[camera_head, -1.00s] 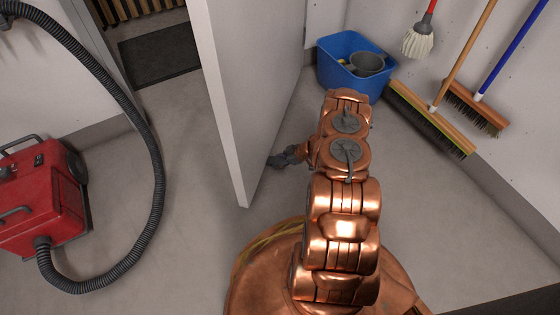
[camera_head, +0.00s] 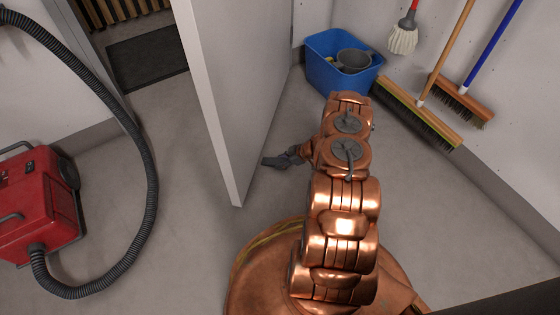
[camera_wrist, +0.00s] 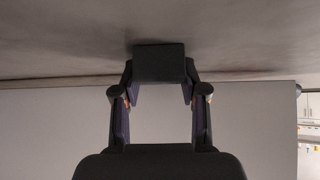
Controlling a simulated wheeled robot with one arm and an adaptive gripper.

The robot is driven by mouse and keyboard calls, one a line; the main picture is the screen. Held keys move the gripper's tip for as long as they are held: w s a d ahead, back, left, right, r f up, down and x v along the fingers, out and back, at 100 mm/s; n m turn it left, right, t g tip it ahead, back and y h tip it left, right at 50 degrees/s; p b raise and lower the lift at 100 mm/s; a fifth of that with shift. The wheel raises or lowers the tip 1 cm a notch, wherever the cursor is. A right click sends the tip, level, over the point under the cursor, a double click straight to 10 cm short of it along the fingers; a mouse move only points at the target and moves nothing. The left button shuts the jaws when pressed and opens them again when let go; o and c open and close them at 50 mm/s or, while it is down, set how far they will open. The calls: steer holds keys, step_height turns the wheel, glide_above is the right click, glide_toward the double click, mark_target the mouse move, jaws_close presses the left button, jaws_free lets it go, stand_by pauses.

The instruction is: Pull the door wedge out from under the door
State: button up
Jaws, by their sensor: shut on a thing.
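The grey door (camera_head: 232,95) stands open, its free edge facing me. The dark door wedge (camera_head: 269,162) is low at the floor, by the bottom of the door's right face. In the head view a narrow gap seems to show between it and the door. My gripper (camera_head: 287,158) reaches it from the right and is shut on it. In the wrist view the wedge (camera_wrist: 159,62) is a dark block between my two fingertips, with the door face (camera_wrist: 50,125) behind. Whether the wedge touches the floor cannot be told.
A red vacuum (camera_head: 35,205) with a looped black hose (camera_head: 150,190) stands at left. A blue bin (camera_head: 325,72), brooms (camera_head: 415,115) and a mop (camera_head: 404,38) are at the back right. The floor (camera_head: 400,190) right of my arm is clear.

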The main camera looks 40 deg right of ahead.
steer(key=shift+s+d, duration=0.65)
steer(key=shift+s, duration=0.15)
steer(key=shift+d, duration=0.1)
steer(key=o, duration=1.3)
steer(key=v, duration=1.2)
steer(key=shift+s, duration=0.1)
